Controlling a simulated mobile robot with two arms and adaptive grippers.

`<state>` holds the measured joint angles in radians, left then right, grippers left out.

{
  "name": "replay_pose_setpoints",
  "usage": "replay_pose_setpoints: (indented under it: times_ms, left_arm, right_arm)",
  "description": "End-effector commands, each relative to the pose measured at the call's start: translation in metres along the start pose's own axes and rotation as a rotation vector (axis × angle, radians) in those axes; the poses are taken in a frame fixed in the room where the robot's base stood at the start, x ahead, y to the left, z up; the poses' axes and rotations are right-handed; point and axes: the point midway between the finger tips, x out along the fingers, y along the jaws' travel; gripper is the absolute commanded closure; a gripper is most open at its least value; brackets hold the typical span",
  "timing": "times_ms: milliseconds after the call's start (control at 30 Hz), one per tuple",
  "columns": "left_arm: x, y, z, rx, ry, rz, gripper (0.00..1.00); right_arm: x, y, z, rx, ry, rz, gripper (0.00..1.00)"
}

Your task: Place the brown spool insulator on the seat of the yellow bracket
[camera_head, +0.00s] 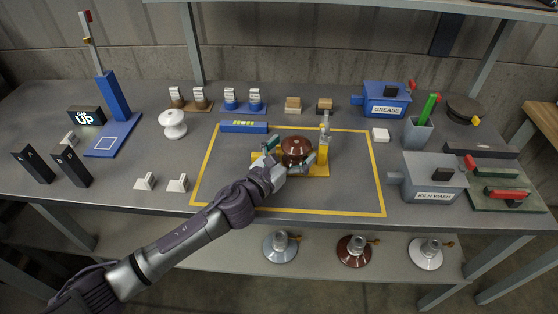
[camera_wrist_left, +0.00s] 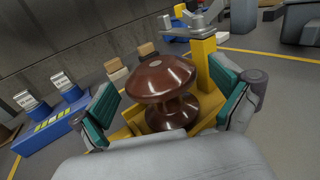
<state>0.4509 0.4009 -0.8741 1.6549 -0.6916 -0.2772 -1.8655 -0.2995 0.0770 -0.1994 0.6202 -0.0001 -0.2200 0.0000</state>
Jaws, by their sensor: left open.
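The brown spool insulator (camera_head: 295,148) stands upright on the seat of the yellow bracket (camera_head: 320,170). In the left wrist view the insulator (camera_wrist_left: 162,80) has a wide glossy cap, and its lower flange rests within the yellow bracket (camera_wrist_left: 205,68). A grey metal piece (camera_wrist_left: 197,22) sits atop the bracket's post, beside the insulator. My left gripper (camera_head: 291,157) is open, with its teal pads on either side of the insulator; the wrist view shows gaps between the pads and it. The flange's underside is hidden. My right gripper is not in view.
A yellow outline (camera_head: 375,175) marks the work area, mostly clear around the bracket. A blue block (camera_head: 244,127) lies at its back left edge. A white insulator (camera_head: 173,124) stands to the left. Blue grease (camera_head: 386,100) and grey kiln wash (camera_head: 434,178) containers stand right.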

Motion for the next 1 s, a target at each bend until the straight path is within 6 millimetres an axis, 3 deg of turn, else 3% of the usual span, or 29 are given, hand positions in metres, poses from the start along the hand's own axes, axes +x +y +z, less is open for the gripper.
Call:
replay_pose_setpoints:
  times_ms: [300, 500, 1000]
  left_arm:
    - [-0.069, 0.001, -0.002, 0.000, 0.002, 0.001, 0.00]
    - [-0.098, 0.000, -0.001, 0.000, 0.001, 0.000, 0.00]
    - [-0.107, 0.000, 0.001, 0.000, -0.001, 0.000, 0.00]
  right_arm:
    - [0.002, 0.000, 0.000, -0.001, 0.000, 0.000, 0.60]
    - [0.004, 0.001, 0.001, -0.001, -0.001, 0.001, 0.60]
    - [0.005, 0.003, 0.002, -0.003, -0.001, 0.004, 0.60]
